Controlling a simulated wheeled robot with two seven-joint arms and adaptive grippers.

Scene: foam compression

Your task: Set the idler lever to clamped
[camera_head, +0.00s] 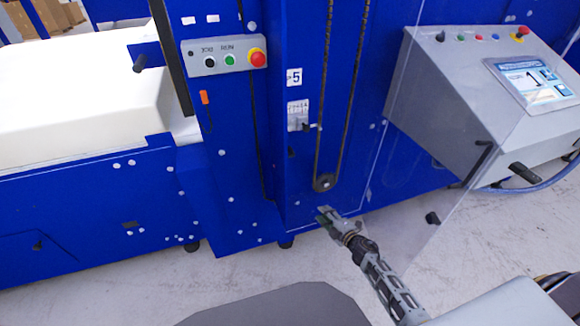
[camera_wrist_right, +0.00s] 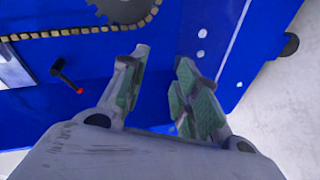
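The idler lever appears to be the small dark lever (camera_head: 312,126) beside a white marked plate (camera_head: 297,108), left of the chain on the blue machine. In the right wrist view it looks like a black rod with a red tip (camera_wrist_right: 68,80), left of my fingers. Its clamp state cannot be read. My right gripper (camera_head: 326,213) is below the lower sprocket, well below the lever. In the right wrist view the gripper (camera_wrist_right: 160,88) is open, its green-padded fingers apart with nothing between them. My left gripper is not in view.
A chain (camera_head: 336,90) runs down to a sprocket (camera_head: 324,183). A button box (camera_head: 224,55) with a red button is at upper left. A grey console (camera_head: 440,110) with a screen stands at right, near a transparent panel. White foam (camera_head: 80,100) lies at left.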

